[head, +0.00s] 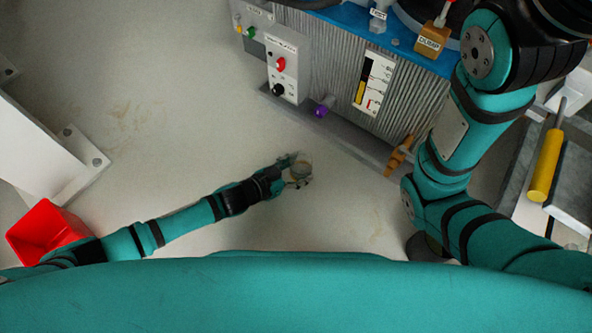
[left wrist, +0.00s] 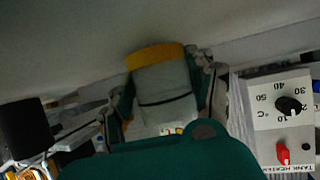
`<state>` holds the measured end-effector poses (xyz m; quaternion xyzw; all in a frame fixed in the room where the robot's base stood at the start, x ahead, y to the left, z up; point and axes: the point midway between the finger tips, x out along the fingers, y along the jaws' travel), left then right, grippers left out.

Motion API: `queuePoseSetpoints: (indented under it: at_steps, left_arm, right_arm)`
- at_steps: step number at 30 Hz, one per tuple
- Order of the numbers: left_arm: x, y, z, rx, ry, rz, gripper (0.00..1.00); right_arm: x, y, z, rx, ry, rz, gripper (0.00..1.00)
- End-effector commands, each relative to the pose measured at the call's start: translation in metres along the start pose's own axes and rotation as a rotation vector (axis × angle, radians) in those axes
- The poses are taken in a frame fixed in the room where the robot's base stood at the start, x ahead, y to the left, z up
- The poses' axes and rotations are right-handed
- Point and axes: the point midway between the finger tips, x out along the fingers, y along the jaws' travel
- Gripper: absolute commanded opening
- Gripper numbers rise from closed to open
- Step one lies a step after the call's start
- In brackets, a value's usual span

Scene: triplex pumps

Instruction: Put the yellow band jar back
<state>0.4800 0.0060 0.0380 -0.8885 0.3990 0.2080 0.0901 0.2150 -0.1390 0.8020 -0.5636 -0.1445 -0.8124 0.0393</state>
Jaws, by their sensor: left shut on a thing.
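My left gripper (head: 297,172) is shut on the yellow band jar (head: 301,170), over the pale floor in front of the machine. In the head view the jar looks small, round and greyish, and its band cannot be made out. In the left wrist view the jar (left wrist: 165,88) shows as a clear grey body with a yellow band (left wrist: 155,56) at its upper end in the picture, between the two fingers. My right arm stands at the right of the head view, but its gripper does not show.
A ribbed tank (head: 335,75) with a knob panel (head: 283,68), a purple knob (head: 324,106) and an orange valve (head: 399,155) stands beyond the gripper. A red bin (head: 45,232) and a white frame foot (head: 40,150) are at left. A yellow cylinder (head: 545,165) lies at right.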

Motion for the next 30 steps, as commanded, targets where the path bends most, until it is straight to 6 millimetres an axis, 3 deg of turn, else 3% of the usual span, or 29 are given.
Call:
queuePoseSetpoints:
  at_steps: [5, 6, 11, 21, 26, 30]
  left_arm:
    - [0.001, 0.0, 0.003, 0.0, 0.0, 0.0, 0.13]
    - [0.001, 0.0, 0.003, 0.0, 0.0, 0.0, 0.59]
    - [0.001, 0.0, 0.002, 0.0, 0.0, 0.0, 0.8]
    - [-0.001, 0.0, -0.002, 0.001, 0.001, 0.0, 0.8]
    - [-0.026, 0.0, -0.004, -0.002, -0.003, -0.001, 0.8]
    - [-0.058, 0.0, -0.005, -0.002, -0.004, -0.001, 0.8]
  right_arm:
    - [0.0, 0.0, -0.001, 0.0, 0.002, -0.001, 0.38]
    - [0.0, 0.0, 0.0, 0.0, 0.002, -0.001, 0.38]
    - [0.0, 0.0, 0.0, -0.001, 0.001, -0.001, 0.38]
    - [0.002, 0.0, 0.001, -0.001, 0.001, -0.001, 0.38]
    - [0.021, 0.004, 0.008, -0.001, 0.0, -0.001, 0.38]
    - [0.042, 0.009, 0.015, -0.001, 0.0, -0.001, 0.38]
